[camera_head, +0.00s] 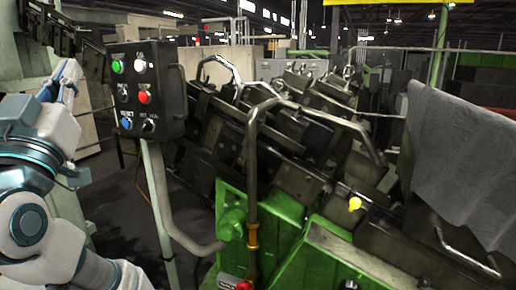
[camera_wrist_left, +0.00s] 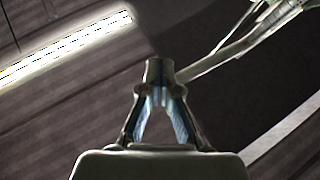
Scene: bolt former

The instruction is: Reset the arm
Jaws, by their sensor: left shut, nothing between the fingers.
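My left arm (camera_head: 35,190) comes in from the left edge in the head view. My left gripper (camera_head: 68,75) is raised at the left, beside the control box, and small in that view. In the left wrist view my left gripper (camera_wrist_left: 159,72) points up at the ceiling. Its fingertips meet and nothing is between them. The black control box (camera_head: 146,90) with green, white, red and blue buttons stands just right of the gripper on a grey post. The gripper looks apart from the box. My right gripper is not in view.
The bolt former, with a green base (camera_head: 270,225) and dark metal bars, fills the middle and right. A bent pipe rail (camera_head: 320,115) rises in front of it. A grey cloth (camera_head: 460,150) hangs at the right. Dark floor (camera_head: 120,205) shows left of the post.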

